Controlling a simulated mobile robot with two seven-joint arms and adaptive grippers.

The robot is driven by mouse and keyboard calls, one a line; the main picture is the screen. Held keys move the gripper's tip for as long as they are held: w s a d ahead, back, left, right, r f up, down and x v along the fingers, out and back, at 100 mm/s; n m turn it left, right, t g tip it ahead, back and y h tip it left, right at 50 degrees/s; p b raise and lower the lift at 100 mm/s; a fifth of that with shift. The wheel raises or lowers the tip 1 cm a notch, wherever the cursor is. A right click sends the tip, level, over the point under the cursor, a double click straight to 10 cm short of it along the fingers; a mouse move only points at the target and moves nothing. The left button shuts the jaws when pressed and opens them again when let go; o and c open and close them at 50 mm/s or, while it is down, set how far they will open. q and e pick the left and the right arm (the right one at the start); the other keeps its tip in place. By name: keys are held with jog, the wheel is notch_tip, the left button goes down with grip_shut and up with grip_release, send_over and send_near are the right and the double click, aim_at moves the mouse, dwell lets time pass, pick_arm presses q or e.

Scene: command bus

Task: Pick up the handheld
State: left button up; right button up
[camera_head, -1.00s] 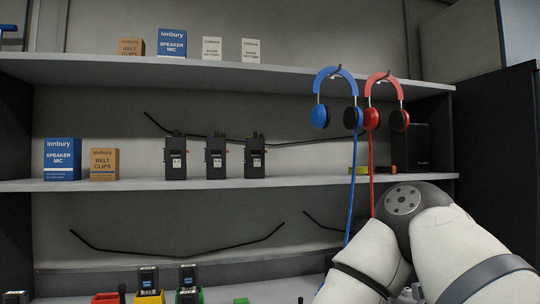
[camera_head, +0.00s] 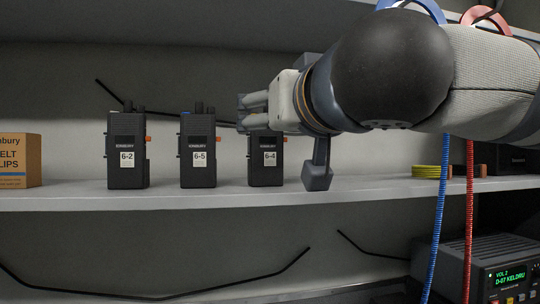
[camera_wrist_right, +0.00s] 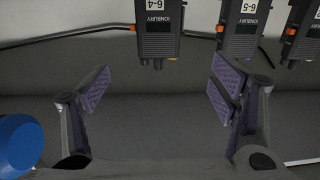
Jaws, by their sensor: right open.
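Three black handhelds stand upright on the shelf in the head view: 6-2 (camera_head: 127,150), 6-5 (camera_head: 197,152) and 6-4 (camera_head: 265,165). My right gripper (camera_head: 283,144) is open in front of 6-4, hiding its upper part. In the right wrist view, which is upside down, the open fingers (camera_wrist_right: 162,90) have nothing between them. There 6-4 (camera_wrist_right: 158,28) hangs from the top edge, beyond the fingertips and roughly between them. 6-5 (camera_wrist_right: 240,28) and part of 6-2 (camera_wrist_right: 300,32) are to its right. My left gripper is out of view.
The shelf (camera_head: 75,197) has a tan box (camera_head: 20,160) at left and a yellow coil (camera_head: 430,172) at right. Blue (camera_head: 438,215) and red (camera_head: 469,215) coiled cords hang at right, before a radio unit (camera_head: 505,272). An upper shelf (camera_head: 200,30) runs overhead.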

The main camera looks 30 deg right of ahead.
jog(key=x, duration=1.1)
jog(key=shift+r, duration=0.25)
jog(key=shift+a, duration=0.1)
jog(key=shift+c, duration=0.9)
jog(key=c, duration=1.7)
jog(key=shift+r, duration=0.1)
jog(key=shift+r, duration=0.25)
jog(key=r, duration=0.3)
jog(key=shift+s+a+r, duration=0.1)
jog(key=shift+s, duration=0.15)
jog(key=s+a+r, duration=0.7)
jog(key=s+r, duration=0.2)
jog(key=s, duration=0.2)
jog(key=shift+s+a, duration=0.15)
jog(key=shift+s, duration=0.05)
